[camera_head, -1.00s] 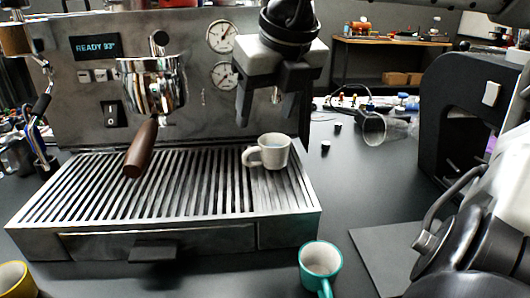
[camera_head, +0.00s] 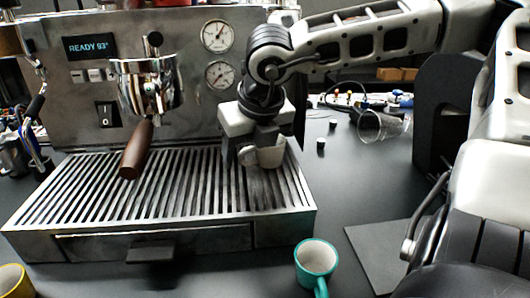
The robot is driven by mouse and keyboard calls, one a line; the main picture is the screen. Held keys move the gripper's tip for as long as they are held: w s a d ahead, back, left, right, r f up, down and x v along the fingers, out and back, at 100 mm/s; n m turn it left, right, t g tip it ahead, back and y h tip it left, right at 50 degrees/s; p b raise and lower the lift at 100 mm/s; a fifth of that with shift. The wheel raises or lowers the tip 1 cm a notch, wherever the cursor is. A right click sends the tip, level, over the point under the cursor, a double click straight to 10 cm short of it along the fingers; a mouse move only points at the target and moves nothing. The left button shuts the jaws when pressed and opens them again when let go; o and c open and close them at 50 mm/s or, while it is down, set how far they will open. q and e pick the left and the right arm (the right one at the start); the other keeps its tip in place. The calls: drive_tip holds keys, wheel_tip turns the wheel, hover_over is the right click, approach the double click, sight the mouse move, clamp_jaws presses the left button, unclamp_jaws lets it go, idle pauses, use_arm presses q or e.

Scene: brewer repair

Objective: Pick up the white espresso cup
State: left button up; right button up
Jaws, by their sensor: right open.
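The white espresso cup (camera_head: 273,155) stands on the right part of the espresso machine's slatted drip tray (camera_head: 130,205). My right gripper (camera_head: 247,160) points down over the cup from above, with its fingers at cup height. The gripper is open and its fingers hide the left part of the cup, including the handle. I cannot tell whether a finger touches the cup. My left gripper is not in view.
The espresso machine (camera_head: 85,125) carries a portafilter with a brown handle (camera_head: 136,150). A teal cup (camera_head: 316,258) stands in front of the tray. A yellow cup (camera_head: 12,280) is at the lower left. A clear glass (camera_head: 383,126) lies on the counter behind right.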

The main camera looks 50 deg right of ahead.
drive_tip(key=shift+c, duration=0.3)
drive_tip(key=c, duration=1.1)
